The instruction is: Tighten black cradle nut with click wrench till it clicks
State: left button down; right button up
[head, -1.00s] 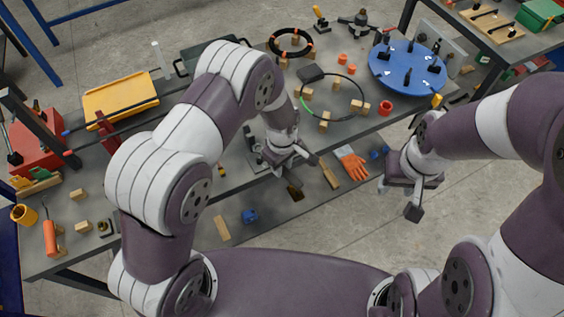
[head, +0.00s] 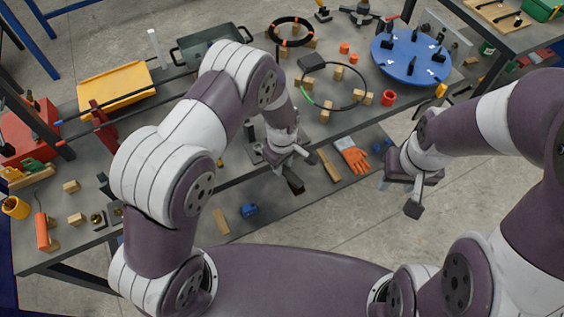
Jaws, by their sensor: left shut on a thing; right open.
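My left gripper (head: 289,166) is over the front edge of the grey workbench, near its middle. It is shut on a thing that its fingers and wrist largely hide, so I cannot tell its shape. A dark upright bracket (head: 252,140) stands just left of this gripper, partly behind the arm. I cannot make out the black cradle nut or the click wrench clearly. My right gripper (head: 408,193) is open and empty, in front of the bench at the right, over the floor.
A lower shelf holds an orange glove (head: 353,157), a wooden strip (head: 329,167) and a blue part (head: 249,210). A blue disc (head: 405,68) with black fittings is at the back right. A yellow tray (head: 117,91) and dark bars lie left.

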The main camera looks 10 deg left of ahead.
pick_arm(q)
jog(key=shift+f+b, duration=0.8)
jog(key=shift+f, duration=0.3)
dwell(0.6)
jog(key=shift+s+a+m+p, duration=0.45)
jog(key=shift+a+m, duration=0.3)
jog(key=shift+m, duration=0.3)
jog(key=shift+s+a+m+p, duration=0.35)
jog(key=shift+s+a+m, duration=0.35)
jog(key=shift+m, duration=0.4)
jog(key=shift+s+a+m+p, duration=0.4)
jog(key=shift+a+m, duration=0.4)
jog(key=shift+m, duration=0.25)
jog(key=shift+r, duration=0.1)
notch_tip(320, 180, up, 5)
jog(key=p, duration=0.4)
